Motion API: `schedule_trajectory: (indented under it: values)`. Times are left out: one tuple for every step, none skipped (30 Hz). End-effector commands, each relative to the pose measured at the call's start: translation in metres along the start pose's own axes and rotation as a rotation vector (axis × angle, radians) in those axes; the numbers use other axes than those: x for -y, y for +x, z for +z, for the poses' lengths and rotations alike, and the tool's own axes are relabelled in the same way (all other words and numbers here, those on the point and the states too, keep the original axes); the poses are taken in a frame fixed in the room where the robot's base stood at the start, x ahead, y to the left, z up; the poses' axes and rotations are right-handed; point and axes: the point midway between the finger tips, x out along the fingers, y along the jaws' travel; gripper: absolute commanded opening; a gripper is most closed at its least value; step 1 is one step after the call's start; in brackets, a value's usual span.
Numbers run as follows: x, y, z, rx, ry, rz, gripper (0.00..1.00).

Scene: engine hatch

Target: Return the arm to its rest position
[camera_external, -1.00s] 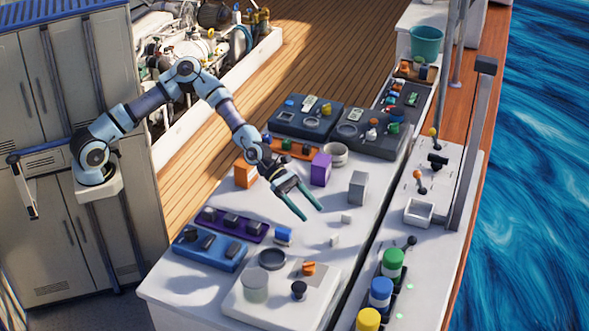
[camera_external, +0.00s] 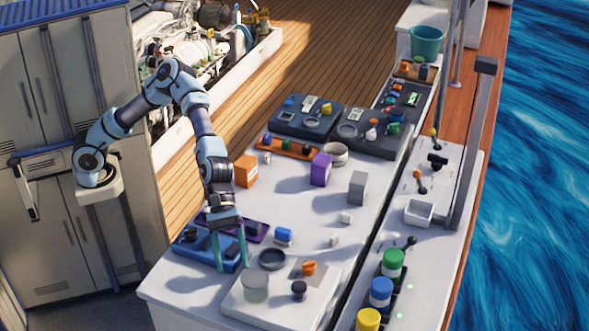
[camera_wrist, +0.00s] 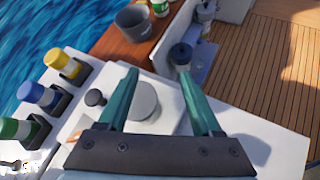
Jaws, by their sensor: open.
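My gripper (camera_external: 232,268) is open and empty, with its teal fingers pointing down over the near left part of the white table (camera_external: 190,296). In the external view it is in front of the blue tray (camera_external: 192,252) and left of the dark round ring (camera_external: 272,259). Part of the purple tray (camera_external: 255,232) is hidden behind it. The wrist view shows both fingers spread apart (camera_wrist: 160,95), with a grey cylinder (camera_wrist: 143,102) seen between them. I cannot tell the exact height of the fingertips above the table.
An orange box (camera_external: 245,171), a purple box (camera_external: 320,170) and a grey box (camera_external: 357,187) stand farther back. Green (camera_external: 393,264), blue (camera_external: 381,292) and yellow (camera_external: 368,320) capped containers line the right side. Grey lockers (camera_external: 40,232) stand left. The table's middle is mostly clear.

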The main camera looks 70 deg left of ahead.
Motion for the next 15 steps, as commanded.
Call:
schedule_trajectory:
  values:
    - [0.021,0.007,0.017,-0.015,0.067,-0.031,0.66]
    - [0.033,0.011,0.024,-0.027,0.113,-0.048,0.66]
    - [0.049,0.015,0.029,-0.051,0.186,-0.070,0.66]
    - [0.058,0.017,0.029,-0.071,0.240,-0.081,0.66]
    - [0.064,0.018,0.026,-0.092,0.296,-0.087,0.66]
    - [0.068,0.018,0.016,-0.126,0.368,-0.090,0.66]
    - [0.069,0.017,0.007,-0.150,0.421,-0.089,0.66]
    - [0.067,0.015,-0.003,-0.176,0.470,-0.085,0.66]
    - [0.064,0.011,-0.018,-0.210,0.537,-0.080,0.66]
    - [0.061,0.008,-0.029,-0.237,0.585,-0.075,0.66]
    - [0.056,0.003,-0.042,-0.267,0.635,-0.069,0.66]
    - [0.048,-0.006,-0.059,-0.308,0.701,-0.060,0.66]
    - [0.042,-0.014,-0.072,-0.340,0.753,-0.053,0.66]
    - [0.035,-0.023,-0.086,-0.375,0.804,-0.048,0.66]
    - [0.026,-0.037,-0.103,-0.422,0.873,-0.039,0.66]
